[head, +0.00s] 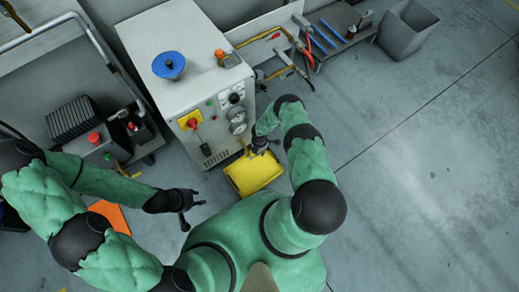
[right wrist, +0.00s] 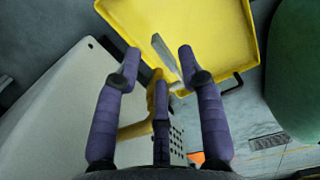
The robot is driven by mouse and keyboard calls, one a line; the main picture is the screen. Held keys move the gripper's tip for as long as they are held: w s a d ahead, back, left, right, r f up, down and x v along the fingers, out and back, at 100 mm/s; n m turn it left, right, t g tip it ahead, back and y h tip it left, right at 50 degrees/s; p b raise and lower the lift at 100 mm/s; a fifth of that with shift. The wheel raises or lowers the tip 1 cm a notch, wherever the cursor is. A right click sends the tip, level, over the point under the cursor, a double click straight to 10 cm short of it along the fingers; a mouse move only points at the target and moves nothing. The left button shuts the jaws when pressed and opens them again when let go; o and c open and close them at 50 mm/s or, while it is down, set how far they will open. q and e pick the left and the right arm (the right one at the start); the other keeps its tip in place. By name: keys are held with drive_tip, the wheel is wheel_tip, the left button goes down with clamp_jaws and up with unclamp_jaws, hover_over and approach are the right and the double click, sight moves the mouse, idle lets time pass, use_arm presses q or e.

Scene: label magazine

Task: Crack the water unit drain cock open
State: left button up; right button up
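The water unit (head: 165,85) is a pale cabinet with gauges and knobs on its front panel. Its drain cock appears in the right wrist view as a brass-yellow body (right wrist: 138,128) with a flat grey lever (right wrist: 163,50). My right gripper (right wrist: 160,58) has its fingers spread, with the lever between the fingertips; I cannot tell if any finger touches it. In the head view my right gripper (head: 263,145) is beside the unit's lower front corner and hides the cock. My left gripper (head: 196,208) is open and empty, left of the yellow tray.
A yellow tray (head: 253,173) lies on the floor below the right gripper. Brass pipes (head: 284,62) run beside the unit. A black-finned machine (head: 72,119) stands left, a tool bench (head: 340,32) and grey bin (head: 405,30) behind. The floor at right is clear.

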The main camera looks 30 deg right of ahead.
sight(259, 154)
drive_tip(key=shift+f+b, duration=0.55)
drive_tip(key=shift+f, duration=0.85)
clamp_jaws()
